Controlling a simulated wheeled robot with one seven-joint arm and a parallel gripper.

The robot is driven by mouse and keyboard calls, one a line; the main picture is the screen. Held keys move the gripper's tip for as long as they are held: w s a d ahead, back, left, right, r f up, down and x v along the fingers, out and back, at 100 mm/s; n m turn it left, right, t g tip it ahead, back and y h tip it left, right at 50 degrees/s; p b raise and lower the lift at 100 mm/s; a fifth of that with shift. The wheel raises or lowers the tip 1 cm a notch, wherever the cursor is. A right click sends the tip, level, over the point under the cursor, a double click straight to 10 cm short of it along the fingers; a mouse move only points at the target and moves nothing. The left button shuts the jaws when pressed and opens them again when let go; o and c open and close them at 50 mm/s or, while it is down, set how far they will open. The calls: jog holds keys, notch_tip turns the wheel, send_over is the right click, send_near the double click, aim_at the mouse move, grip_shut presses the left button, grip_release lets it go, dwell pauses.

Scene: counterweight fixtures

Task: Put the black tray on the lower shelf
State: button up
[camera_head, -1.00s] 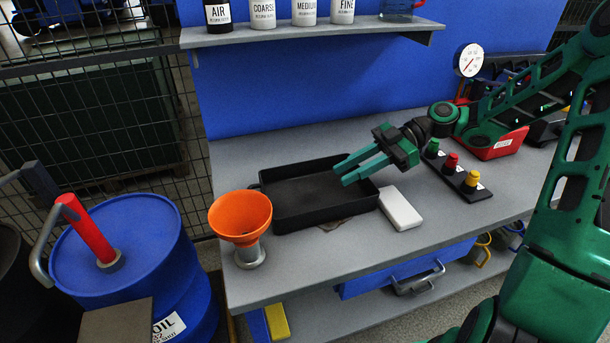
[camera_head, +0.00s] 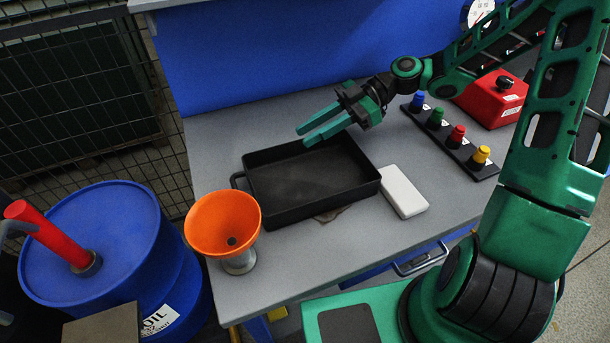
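The black tray (camera_head: 308,211) lies flat on the grey bench top, with a small handle at its left end. It looks empty. My gripper (camera_head: 308,138) hangs over the tray's far right part, pointing left. Its two green fingers are apart with nothing between them, and it does not appear to touch the tray. The lower shelf under the bench is mostly hidden by the bench top and my own body.
An orange funnel (camera_head: 222,224) stands left of the tray. A white block (camera_head: 403,191) lies close to its right side. A button strip (camera_head: 447,137) and a red box (camera_head: 491,99) are farther right. A blue drum (camera_head: 102,250) stands left of the bench.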

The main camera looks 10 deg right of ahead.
aim_at(292, 142)
jog(key=shift+w+x, duration=0.15)
jog(key=shift+x, duration=1.2)
jog(key=shift+w+x, duration=0.1)
jog(key=shift+x, duration=1.25)
jog(key=shift+f, duration=0.1)
jog(key=shift+c, duration=0.3)
grip_shut()
